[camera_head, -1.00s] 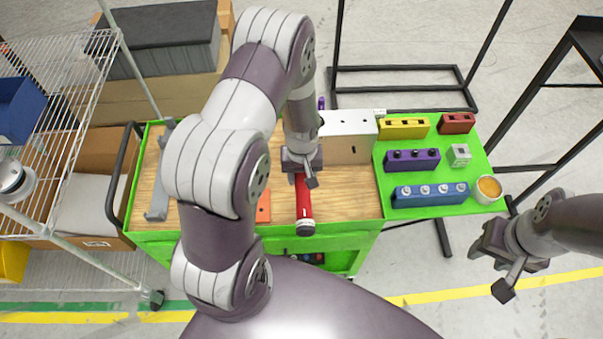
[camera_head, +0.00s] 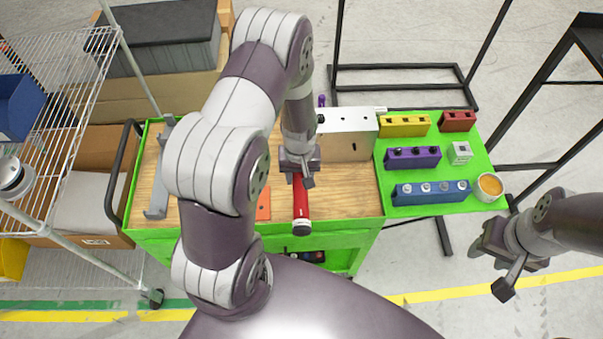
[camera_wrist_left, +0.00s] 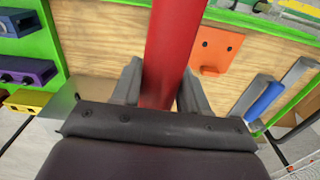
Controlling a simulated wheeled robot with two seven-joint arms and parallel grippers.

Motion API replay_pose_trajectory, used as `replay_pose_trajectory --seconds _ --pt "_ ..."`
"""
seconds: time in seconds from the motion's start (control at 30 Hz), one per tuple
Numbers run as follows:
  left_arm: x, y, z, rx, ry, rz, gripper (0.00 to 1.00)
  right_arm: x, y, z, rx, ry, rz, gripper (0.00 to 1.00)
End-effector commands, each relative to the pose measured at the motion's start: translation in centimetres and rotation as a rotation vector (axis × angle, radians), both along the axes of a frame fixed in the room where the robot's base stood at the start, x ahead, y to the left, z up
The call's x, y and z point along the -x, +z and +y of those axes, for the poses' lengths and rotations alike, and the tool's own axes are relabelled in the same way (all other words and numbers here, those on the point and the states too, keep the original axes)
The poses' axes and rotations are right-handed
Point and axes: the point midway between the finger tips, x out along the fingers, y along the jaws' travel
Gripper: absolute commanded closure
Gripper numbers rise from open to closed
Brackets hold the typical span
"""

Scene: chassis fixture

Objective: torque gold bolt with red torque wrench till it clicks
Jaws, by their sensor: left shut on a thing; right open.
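The red torque wrench (camera_head: 301,203) has a dark round end and points toward the front edge of the cart. My left gripper (camera_head: 300,178) is shut around it over the wooden top. In the left wrist view the red wrench (camera_wrist_left: 172,50) runs between the two fingers (camera_wrist_left: 158,88). The wrench's far end is hidden behind my arm and gripper. The gold bolt cannot be made out in either view. A silver block (camera_head: 347,135) stands behind the wrench. My right gripper (camera_head: 508,272) is open and empty, off the cart at the right.
The green mat (camera_head: 415,172) on the right holds blue (camera_head: 430,194), purple (camera_head: 412,159), yellow (camera_head: 404,125) and red (camera_head: 457,121) holders and a small cup (camera_head: 488,187). An orange plate (camera_head: 263,204) and a grey bracket (camera_head: 158,185) lie on the wooden top. A wire rack (camera_head: 65,100) stands at left.

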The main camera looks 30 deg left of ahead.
Motion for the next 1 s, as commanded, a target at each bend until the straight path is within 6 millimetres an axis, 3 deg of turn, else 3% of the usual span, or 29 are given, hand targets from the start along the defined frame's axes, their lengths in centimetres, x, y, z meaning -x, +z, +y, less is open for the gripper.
replay_pose_trajectory --seconds 1.0 --pt "0.9 0.0 1.6 0.000 -0.078 0.002 1.00 0.0 0.3 0.0 0.000 0.000 0.000 0.57"
